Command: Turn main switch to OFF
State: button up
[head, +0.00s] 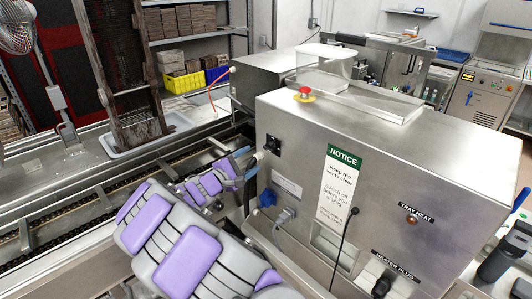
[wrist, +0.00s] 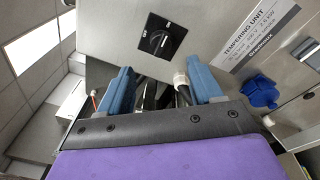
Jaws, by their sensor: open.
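The main switch (head: 273,146) is a small black plate on the near left part of the steel tempering unit (head: 300,165). In the wrist view, the switch (wrist: 161,42) sits top centre with a round knob and small white lettering; I cannot tell the knob's setting for sure. My gripper (head: 244,163) is left of and a little below the switch in the head view. In the wrist view, my gripper (wrist: 163,84) has its two blue fingers apart, below the switch and not touching it. A pale cable fitting (wrist: 180,80) shows between the fingers.
A blue socket (head: 267,198) and a grey plug (head: 285,215) sit below the switch. A NOTICE sign (head: 339,185) hangs to the right with a black cable beside it. A red button (head: 304,92) is on top. The conveyor (head: 60,210) runs along the left.

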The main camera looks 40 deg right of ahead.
aim_at(267, 150)
jog(key=d, duration=0.3)
jog(key=w+d, duration=0.1)
jog(key=d, duration=0.2)
jog(key=d+b, duration=0.1)
jog(key=d, duration=0.2)
jog(key=shift+w+d+f, duration=0.2)
jog(key=shift+d, duration=0.05)
jog(key=shift+a+r, duration=0.25)
jog(key=shift+a, duration=0.4)
jog(key=shift+d+f, duration=0.15)
jog(key=shift+d, duration=0.4)
jog(key=c, duration=0.5)
jog(key=shift+f, duration=0.1)
jog(key=c, duration=0.6)
